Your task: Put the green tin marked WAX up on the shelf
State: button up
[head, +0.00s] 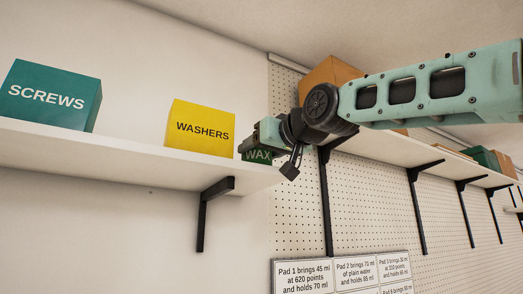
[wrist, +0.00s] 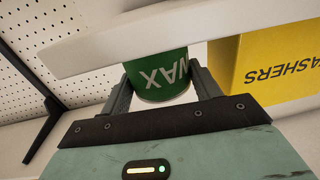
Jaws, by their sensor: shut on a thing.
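The green tin marked WAX (head: 257,155) is at the right end of the left white shelf (head: 120,146), just right of the yellow WASHERS box (head: 200,127). My gripper (head: 268,138) is shut on it, partly hiding it in the head view. In the wrist view, the tin (wrist: 161,72) sits between both fingers with its lettering upside down. The shelf's edge (wrist: 120,45) crosses the tin's base end there, so I cannot tell whether the base touches the shelf top.
A teal SCREWS box (head: 52,95) stands farther left on the shelf. The WASHERS box (wrist: 270,70) is close beside the tin in the wrist view. A black bracket (head: 208,208) supports the shelf. Another shelf (head: 385,148) with boxes runs along the pegboard at right.

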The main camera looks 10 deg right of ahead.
jog(key=o, duration=1.2)
jog(key=shift+f, duration=0.1)
jog(key=b+v, duration=0.9)
jog(key=v, duration=0.8)
jog(key=shift+s, duration=0.2)
jog(key=shift+d, duration=0.1)
